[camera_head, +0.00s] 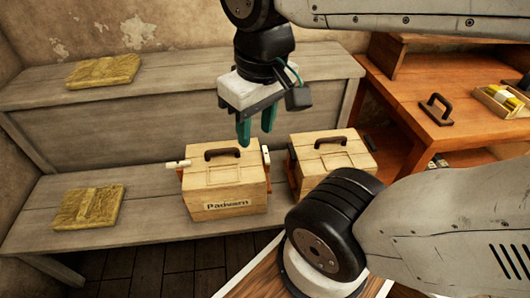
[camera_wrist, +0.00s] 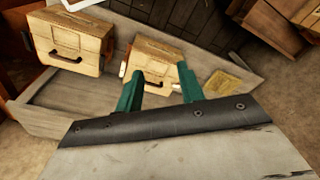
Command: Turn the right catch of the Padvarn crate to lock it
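The Padvarn crate (camera_head: 222,185) is a pale wooden box with a dark lid handle, standing on the lower grey bench. Its right catch (camera_head: 266,158), dark with a pale end, is on the right side above an orange-brown part. Its left catch (camera_head: 177,164) is pale and sticks out to the left. My gripper (camera_head: 256,132) has two teal fingers, apart and empty, above and behind the crate's right half in the picture. In the wrist view the crate (camera_wrist: 158,52) lies beyond the open fingers (camera_wrist: 158,88); the left finger hides part of it. I cannot tell the right catch's exact angle.
A second, similar crate (camera_head: 335,158) stands close on the right, leaving a narrow gap beside the right catch. Yellowish bundles lie on the lower bench (camera_head: 88,207) and upper shelf (camera_head: 103,71). An orange wooden table (camera_head: 455,125) is at right. The bench left of the crate is mostly clear.

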